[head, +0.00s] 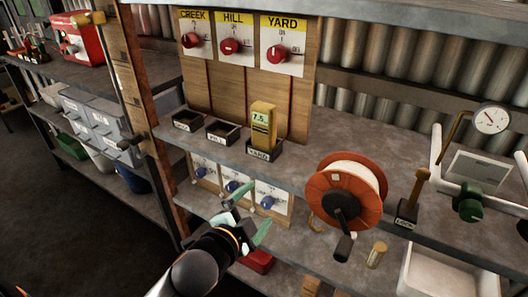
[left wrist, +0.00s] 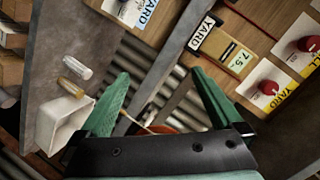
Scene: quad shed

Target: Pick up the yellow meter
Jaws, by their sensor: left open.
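The yellow meter (head: 263,125) stands upright in the black YARD holder (head: 264,151) on the shelf and reads 7.5. It also shows in the left wrist view (left wrist: 236,59), to the right of my gripper's fingers. My left gripper (head: 250,212) is open and empty, with green fingers. In the head view it is below and a little left of the meter, apart from it, in front of the lower shelf. The fingers also show in the left wrist view (left wrist: 160,74). My right gripper is not in view.
Two empty-looking holders, CREEK (head: 187,120) and HILL (head: 223,132), stand left of the meter. An orange reel (head: 317,190) is to its right. A wooden board (head: 228,92) with red switches rises behind. The shelf's front edge lies between gripper and meter.

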